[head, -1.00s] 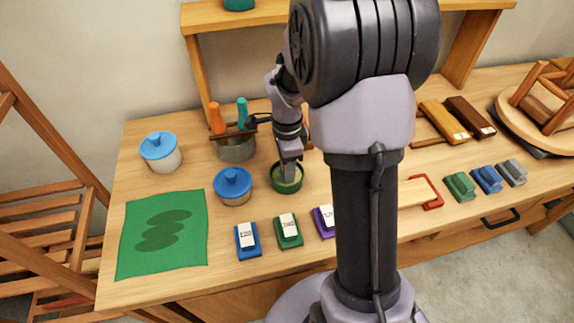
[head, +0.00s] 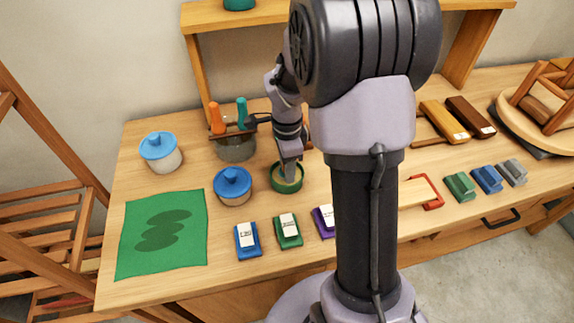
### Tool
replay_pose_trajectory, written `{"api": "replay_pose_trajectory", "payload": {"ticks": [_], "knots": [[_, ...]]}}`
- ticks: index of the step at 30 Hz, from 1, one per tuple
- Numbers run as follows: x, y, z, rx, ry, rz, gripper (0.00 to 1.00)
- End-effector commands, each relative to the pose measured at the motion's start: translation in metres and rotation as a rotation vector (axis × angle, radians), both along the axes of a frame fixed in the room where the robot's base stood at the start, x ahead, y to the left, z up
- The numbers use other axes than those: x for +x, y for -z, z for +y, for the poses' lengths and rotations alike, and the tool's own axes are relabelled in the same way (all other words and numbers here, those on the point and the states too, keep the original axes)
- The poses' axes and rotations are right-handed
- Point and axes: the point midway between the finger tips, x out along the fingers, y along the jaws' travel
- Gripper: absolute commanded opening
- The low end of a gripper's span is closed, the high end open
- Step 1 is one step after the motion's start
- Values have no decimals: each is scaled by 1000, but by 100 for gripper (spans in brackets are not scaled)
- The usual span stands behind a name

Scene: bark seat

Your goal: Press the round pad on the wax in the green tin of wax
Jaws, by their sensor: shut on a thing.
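The green tin of wax (head: 287,188) stands open on the bench, with pale tan wax inside. My gripper (head: 291,178) points down into the tin, its lower end at or just over the wax. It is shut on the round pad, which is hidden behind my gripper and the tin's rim. I cannot tell from this view whether the pad touches the wax.
Blue-lidded pots (head: 233,186) and (head: 161,152) stand left of the tin. A grey pot (head: 236,147) with orange and teal handles is behind. A green cloth (head: 162,234) lies front left. Small blue, green (head: 288,231) and purple blocks line the front.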

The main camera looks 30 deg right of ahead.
Motion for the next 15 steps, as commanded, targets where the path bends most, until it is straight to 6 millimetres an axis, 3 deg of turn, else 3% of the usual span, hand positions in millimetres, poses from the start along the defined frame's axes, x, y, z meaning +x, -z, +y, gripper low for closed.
{"api": "replay_pose_trajectory", "payload": {"ticks": [15], "knots": [[0,-53,0,0,0,1,10]]}}
